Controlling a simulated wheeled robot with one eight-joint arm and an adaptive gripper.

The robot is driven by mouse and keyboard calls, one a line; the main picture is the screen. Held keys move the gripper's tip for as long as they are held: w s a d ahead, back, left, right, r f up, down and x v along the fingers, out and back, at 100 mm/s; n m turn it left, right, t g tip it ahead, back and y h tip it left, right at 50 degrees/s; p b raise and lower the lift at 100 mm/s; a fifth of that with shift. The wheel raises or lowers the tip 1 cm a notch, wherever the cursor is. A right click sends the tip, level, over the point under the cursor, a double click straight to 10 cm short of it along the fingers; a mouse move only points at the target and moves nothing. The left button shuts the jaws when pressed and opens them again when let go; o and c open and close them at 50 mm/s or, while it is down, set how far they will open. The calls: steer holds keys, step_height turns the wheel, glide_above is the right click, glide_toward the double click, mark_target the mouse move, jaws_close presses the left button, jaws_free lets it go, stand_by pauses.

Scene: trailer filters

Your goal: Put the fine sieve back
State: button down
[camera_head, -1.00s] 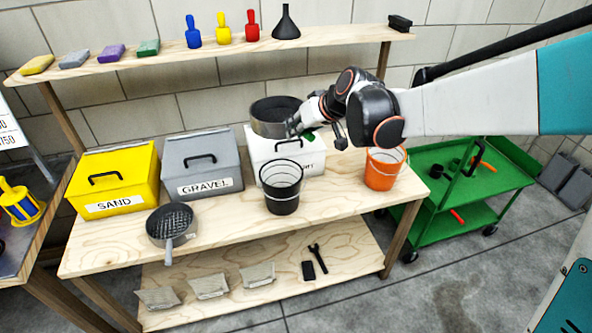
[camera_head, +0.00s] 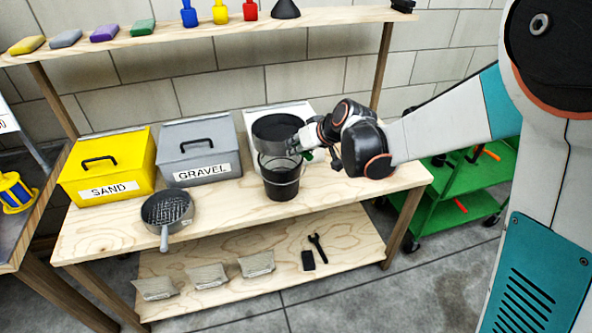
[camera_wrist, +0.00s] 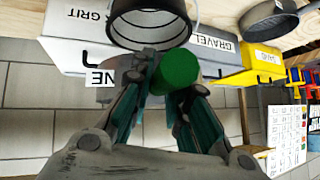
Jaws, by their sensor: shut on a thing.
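The fine sieve (camera_head: 277,136), a dark grey round pan, is held up in front of the white box (camera_head: 300,108). My gripper (camera_head: 306,150) comes from the right and is shut on its green handle (camera_wrist: 178,70), seen between the fingers in the wrist view. The sieve's lower edge overlaps the rim of a black bucket (camera_head: 281,190) in the picture; I cannot tell whether they touch. A dark round rim (camera_wrist: 148,20) lies ahead of the fingers in the wrist view; I cannot tell if it is sieve or bucket.
A coarser sieve (camera_head: 168,208) lies at the table's front left. A yellow SAND box (camera_head: 108,165) and a grey GRAVEL box (camera_head: 200,150) stand behind it. Bare table (camera_head: 225,205) lies between coarse sieve and bucket. A green cart (camera_head: 465,190) stands at right.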

step_height(320, 180, down, 7)
steer(key=b, duration=0.2)
steer(key=shift+r, duration=0.15)
steer(key=c, duration=1.5)
jaws_free()
steer(key=shift+c, duration=0.2)
steer(key=s+d+r+m+h+p, duration=0.1)
steer(key=s+d+r+h+p, duration=0.15)
steer(key=s+d+r, duration=0.65)
steer(key=s+d+r+m+h+p, duration=0.1)
steer(key=s+d+r+m+p, duration=0.2)
steer(key=s+r, duration=0.55)
steer(key=s+d+h, duration=0.1)
steer(key=s+d, duration=0.2)
steer(key=s, duration=0.4)
steer(key=s+d+m+h, duration=0.1)
steer(key=s+d, duration=0.3)
steer(key=s, duration=0.2)
steer(key=shift+s+d, duration=0.3)
steer(key=shift+s, duration=0.1)
steer(key=shift+f+h, duration=0.1)
steer(key=shift+h, duration=0.15)
